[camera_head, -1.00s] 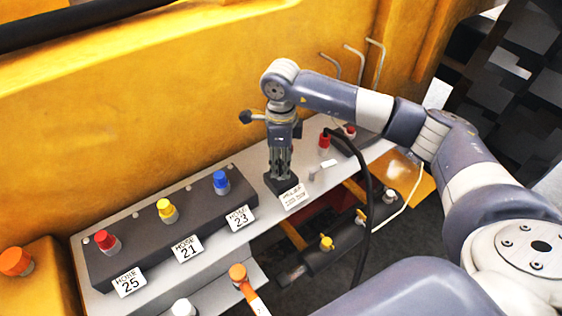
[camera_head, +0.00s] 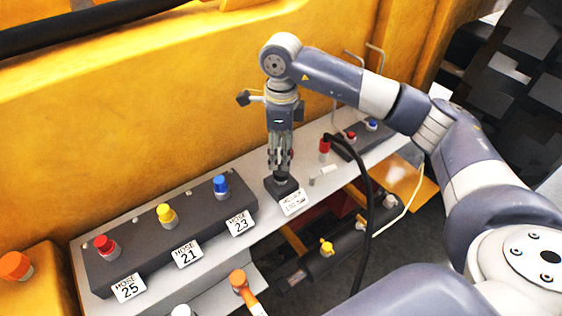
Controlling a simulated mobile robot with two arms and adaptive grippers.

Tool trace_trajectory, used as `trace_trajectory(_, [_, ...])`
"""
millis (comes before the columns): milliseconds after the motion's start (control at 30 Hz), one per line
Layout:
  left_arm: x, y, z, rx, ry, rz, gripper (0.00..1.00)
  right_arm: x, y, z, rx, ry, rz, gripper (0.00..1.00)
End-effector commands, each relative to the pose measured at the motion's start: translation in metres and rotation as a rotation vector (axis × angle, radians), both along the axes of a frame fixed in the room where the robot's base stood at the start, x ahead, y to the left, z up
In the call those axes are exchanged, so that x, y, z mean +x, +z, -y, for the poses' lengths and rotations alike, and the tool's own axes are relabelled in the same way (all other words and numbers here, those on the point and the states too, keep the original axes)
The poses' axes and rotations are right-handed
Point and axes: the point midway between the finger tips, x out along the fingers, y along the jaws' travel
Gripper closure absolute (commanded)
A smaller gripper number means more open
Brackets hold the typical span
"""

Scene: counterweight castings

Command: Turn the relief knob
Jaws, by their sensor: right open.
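The relief knob (camera_head: 281,180) is a small dark knob on a black block (camera_head: 287,190) with a white label (camera_head: 293,202), whose text is too small to read surely. It sits on the grey shelf, right of the hose block. My right gripper (camera_head: 281,168) points straight down, directly over the knob. Its fingers are open, with the tips at or just above the knob's top; I cannot tell whether they touch it. The fingers partly hide the knob. My left gripper is not in view.
A black block (camera_head: 150,252) with red, yellow and blue fittings, labelled 25, 21 and 23, lies left. A black hose (camera_head: 365,185) arcs from a red fitting (camera_head: 325,145) on the right. The yellow wall (camera_head: 130,130) stands close behind. An orange-topped handle (camera_head: 238,280) is in front.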

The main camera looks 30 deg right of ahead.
Motion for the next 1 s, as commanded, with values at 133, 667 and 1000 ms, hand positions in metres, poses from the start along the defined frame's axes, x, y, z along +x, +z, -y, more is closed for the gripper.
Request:
trace_trajectory(133, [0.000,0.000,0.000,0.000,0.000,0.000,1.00,0.001,0.032,0.000,0.001,0.000,0.003,0.46])
trace_trajectory(667, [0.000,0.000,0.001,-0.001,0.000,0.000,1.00,0.000,0.059,0.000,0.000,0.000,-0.001,0.46])
trace_trajectory(1000, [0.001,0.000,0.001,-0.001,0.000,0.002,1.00,0.000,0.059,0.000,0.000,0.000,-0.001,0.46])
